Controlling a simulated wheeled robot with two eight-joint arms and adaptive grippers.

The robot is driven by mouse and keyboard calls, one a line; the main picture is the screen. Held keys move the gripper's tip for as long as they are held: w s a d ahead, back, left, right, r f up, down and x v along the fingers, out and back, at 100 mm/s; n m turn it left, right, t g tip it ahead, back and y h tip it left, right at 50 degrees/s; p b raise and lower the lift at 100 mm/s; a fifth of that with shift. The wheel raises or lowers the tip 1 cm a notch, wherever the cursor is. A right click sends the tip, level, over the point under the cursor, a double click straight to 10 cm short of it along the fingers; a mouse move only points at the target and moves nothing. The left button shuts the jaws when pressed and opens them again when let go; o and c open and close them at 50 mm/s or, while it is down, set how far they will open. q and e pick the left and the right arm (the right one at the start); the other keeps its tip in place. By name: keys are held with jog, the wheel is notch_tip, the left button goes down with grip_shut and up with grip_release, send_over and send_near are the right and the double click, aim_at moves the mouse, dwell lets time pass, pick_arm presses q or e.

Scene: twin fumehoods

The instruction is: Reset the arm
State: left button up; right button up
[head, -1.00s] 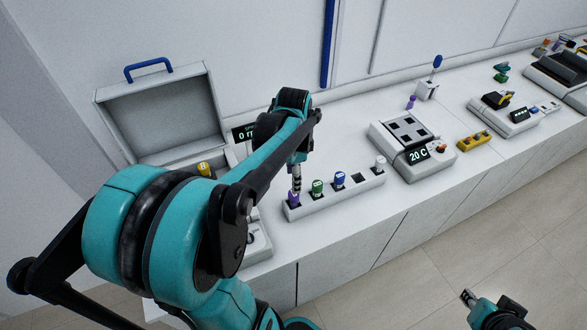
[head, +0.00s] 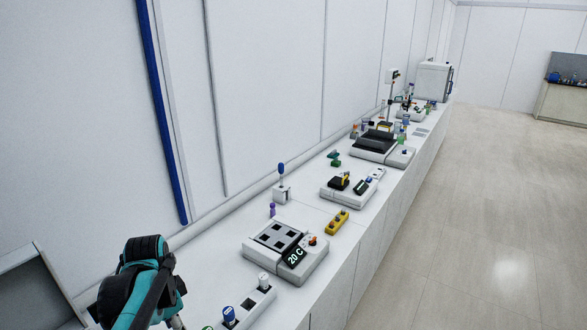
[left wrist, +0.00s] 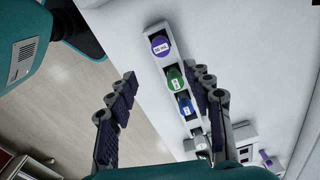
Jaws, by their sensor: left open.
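My left arm's teal and black links are at the bottom left of the head view, where its gripper is mostly cut off by the lower edge. In the left wrist view my left gripper (left wrist: 162,78) is open, with nothing between its fingers. Beyond it, a white rack (left wrist: 155,27) holds a purple-capped vial (left wrist: 160,46), a green-capped vial (left wrist: 173,79) and a blue-capped vial (left wrist: 184,105). All stand apart from the fingers. My right gripper is out of view.
A white device reading 20 C (head: 262,262) stands behind the rack. A yellow block (head: 337,221) and a small balance-like device (head: 345,196) are further along the bench. An open case lid (head: 35,285) is at the far left. The floor at right is clear.

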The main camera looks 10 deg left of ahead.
pick_arm(q)
jog(key=s+d+f+n+t+b, duration=0.2)
jog(key=d+f+n+t+b, duration=0.1)
jog(key=d, duration=0.4)
jog(key=s+d+f+n+t+b, duration=0.2)
jog(key=d+f+n+t+b, duration=0.1)
jog(key=d, duration=0.5)
notch_tip(320, 180, down, 3)
jog(key=shift+s+f+n+t+b, duration=0.1)
jog(key=shift+s+n+t+b, duration=0.2)
jog(key=shift+n+b, duration=0.6)
